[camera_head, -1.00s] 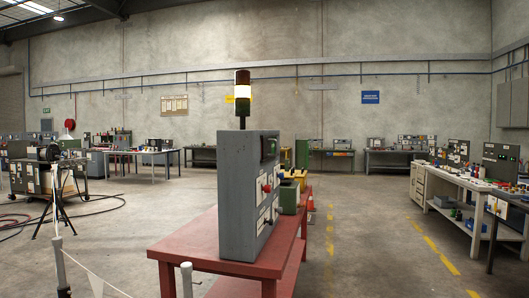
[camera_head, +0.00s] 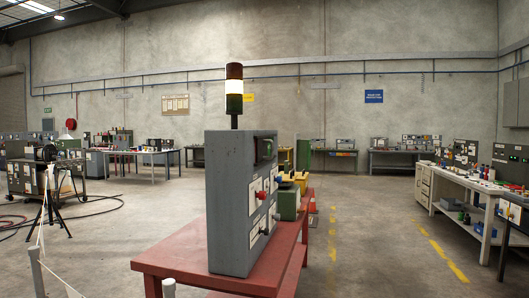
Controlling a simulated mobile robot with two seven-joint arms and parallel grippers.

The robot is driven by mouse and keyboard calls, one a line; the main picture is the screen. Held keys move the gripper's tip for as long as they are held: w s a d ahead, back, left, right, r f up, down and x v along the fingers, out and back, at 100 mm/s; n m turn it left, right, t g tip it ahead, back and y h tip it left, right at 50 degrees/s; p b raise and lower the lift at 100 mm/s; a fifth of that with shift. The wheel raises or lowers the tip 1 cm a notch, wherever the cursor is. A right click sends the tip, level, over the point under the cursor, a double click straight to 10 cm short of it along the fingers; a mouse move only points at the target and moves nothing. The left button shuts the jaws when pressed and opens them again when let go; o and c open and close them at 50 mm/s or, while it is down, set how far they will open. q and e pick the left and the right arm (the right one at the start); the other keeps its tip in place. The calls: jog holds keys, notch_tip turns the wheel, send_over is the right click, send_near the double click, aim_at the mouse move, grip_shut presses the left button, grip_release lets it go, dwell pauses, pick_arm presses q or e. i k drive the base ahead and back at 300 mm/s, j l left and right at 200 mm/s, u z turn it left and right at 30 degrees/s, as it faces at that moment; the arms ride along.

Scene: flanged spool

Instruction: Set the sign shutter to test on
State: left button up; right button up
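A grey control box (camera_head: 232,205) stands upright on a red table (camera_head: 180,259), seen at an angle from its left side. Its front panel faces right and carries a small dark display (camera_head: 265,149), a red knob (camera_head: 260,195), several pale labels and a dark knob near the bottom. A stack light (camera_head: 234,85) with a lit white section rises from its top. The label text is too small to read, so I cannot tell which part is the sign shutter. Neither of my grippers is in view.
Green and yellow equipment (camera_head: 287,200) sits behind the box on the same table. A post with a rope (camera_head: 35,265) stands at the lower left, near a tripod (camera_head: 51,190). A white workbench (camera_head: 465,187) stands at the right.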

aim_at(262, 144)
jog(key=i+l+u, duration=0.1)
jog(key=u, duration=0.25)
jog(key=i+l+u, duration=0.15)
jog(key=u, duration=0.25)
jog(key=i+l+u, duration=0.1)
jog(key=i+l, duration=0.15)
jog(key=i+l+u, duration=0.15)
jog(key=l, duration=0.25)
jog(key=i+l+u, duration=0.1)
jog(key=i+l, duration=0.25)
